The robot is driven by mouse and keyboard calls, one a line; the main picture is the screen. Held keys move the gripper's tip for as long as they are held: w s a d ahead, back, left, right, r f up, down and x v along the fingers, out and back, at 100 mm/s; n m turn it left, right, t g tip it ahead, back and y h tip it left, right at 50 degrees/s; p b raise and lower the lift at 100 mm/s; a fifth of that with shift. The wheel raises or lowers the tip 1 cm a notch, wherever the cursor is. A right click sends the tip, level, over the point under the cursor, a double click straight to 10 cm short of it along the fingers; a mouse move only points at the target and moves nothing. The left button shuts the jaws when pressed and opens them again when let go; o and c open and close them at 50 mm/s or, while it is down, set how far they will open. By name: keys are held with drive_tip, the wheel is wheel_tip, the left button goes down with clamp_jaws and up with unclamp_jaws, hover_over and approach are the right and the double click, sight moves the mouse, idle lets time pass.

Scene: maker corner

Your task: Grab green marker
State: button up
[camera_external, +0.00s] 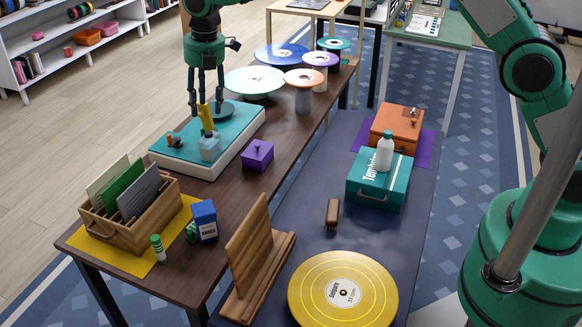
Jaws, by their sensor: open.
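A short white cylinder with a green cap, which looks like the green marker (158,248), stands upright at the near left of the brown table, at the edge of a yellow mat. My gripper (206,104) points down over the teal-topped white box, well behind and to the right of the marker. Its fingers are apart, on either side of a slim yellow item (206,118) that rises above a pale blue block (210,149). I cannot tell whether the fingers touch the yellow item.
A wooden crate of upright sleeves (147,219) stands behind the marker. A blue box (204,220) and a small green item (191,233) are to its right. A purple box (257,155) and a wooden stand (255,250) are farther right.

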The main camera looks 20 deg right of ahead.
drive_tip(key=s+a+f+n, duration=0.2)
drive_tip(key=s+a+f, duration=0.1)
drive_tip(key=a+f, duration=0.3)
drive_tip(key=s+a+f+n, duration=0.3)
drive_tip(key=a+f, duration=0.3)
drive_tip(key=a, duration=0.1)
drive_tip(key=n+g+h, duration=0.1)
drive_tip(key=n, duration=0.3)
hover_over(160, 254)
drive_tip(key=w, duration=0.1)
wheel_tip(160, 254, down, 11)
drive_tip(key=shift+f, duration=0.1)
drive_tip(key=shift+w+f, duration=0.1)
drive_tip(key=shift+f, duration=4.15)
drive_tip(key=shift+f+b, duration=0.45)
drive_tip(key=shift+f, duration=2.15)
drive_tip(key=shift+c, duration=0.5)
